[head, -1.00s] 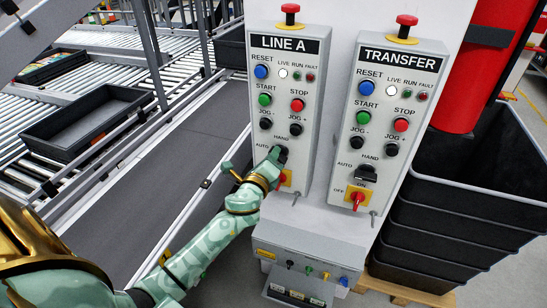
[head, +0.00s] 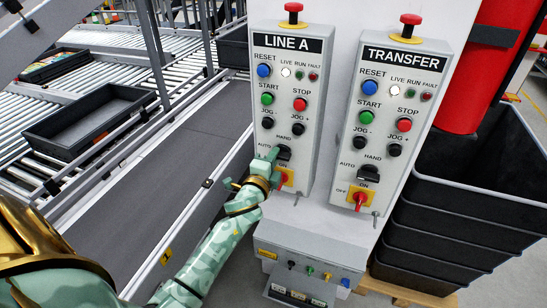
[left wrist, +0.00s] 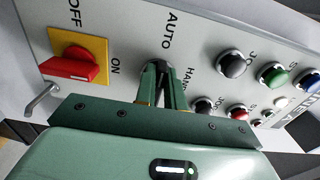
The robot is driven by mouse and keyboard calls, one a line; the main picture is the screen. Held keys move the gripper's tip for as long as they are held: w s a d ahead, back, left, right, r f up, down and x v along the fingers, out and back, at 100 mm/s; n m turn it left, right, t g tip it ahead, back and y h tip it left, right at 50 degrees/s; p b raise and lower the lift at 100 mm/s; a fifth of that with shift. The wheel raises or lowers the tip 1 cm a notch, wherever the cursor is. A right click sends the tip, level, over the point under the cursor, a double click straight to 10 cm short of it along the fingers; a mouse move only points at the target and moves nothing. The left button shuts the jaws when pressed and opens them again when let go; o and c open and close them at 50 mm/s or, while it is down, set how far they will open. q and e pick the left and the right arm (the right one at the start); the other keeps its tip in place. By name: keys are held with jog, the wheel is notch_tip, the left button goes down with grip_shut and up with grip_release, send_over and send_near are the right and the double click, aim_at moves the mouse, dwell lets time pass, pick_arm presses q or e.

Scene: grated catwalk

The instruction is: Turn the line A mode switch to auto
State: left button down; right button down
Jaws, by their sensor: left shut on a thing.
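The LINE A panel (head: 318,75) is a grey box with a black label at its top. Its mode switch (head: 284,153) is a small black knob low on the panel, between the AUTO and HAND labels. My left gripper (head: 274,156) is shut on this knob. In the left wrist view the dark fingers (left wrist: 160,88) close around the switch knob (left wrist: 157,68), beside the AUTO lettering. The fingers cover part of the knob, so its exact setting is hard to read. My right gripper is not in view.
A red ON/OFF switch on a yellow plate (left wrist: 75,62) sits close to the gripper. A similar TRANSFER panel (head: 402,95) stands to the right. A conveyor (head: 150,165) runs at left, and stacked black crates (head: 450,225) stand at right.

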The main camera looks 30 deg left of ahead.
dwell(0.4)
pick_arm(q)
jog(key=c, duration=1.5)
grip_release()
jog(key=v, duration=1.6)
jog(key=shift+s+d, duration=0.15)
